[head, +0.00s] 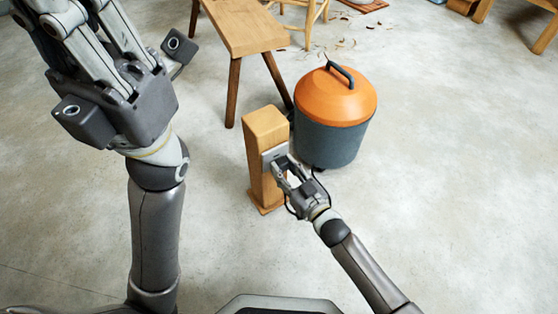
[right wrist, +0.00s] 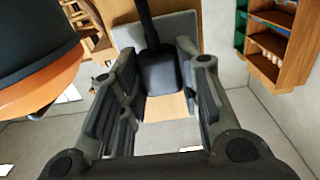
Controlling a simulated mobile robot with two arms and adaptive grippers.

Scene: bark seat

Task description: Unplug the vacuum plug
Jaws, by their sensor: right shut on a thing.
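A wooden post (head: 265,130) stands on the floor with a grey socket plate (head: 275,154) on its side. My right gripper (head: 283,168) is at this plate, its fingers closed around the plug. In the right wrist view the dark grey plug (right wrist: 161,73) sits between the two fingers, in front of the plate (right wrist: 180,30). A black cable (right wrist: 147,22) runs up from the plug. I cannot tell how deep the plug sits in the socket. The vacuum (head: 330,138), grey with an orange lid, stands just behind the post. My left gripper is raised at the upper left, its fingertips cut off by the frame.
A wooden bench (head: 240,25) stands behind the post, with a chair (head: 305,17) beyond it. Wood shavings lie on the floor at the back. The concrete floor is clear to the right of the vacuum. A shelf (right wrist: 278,45) shows at the right wrist view's upper right.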

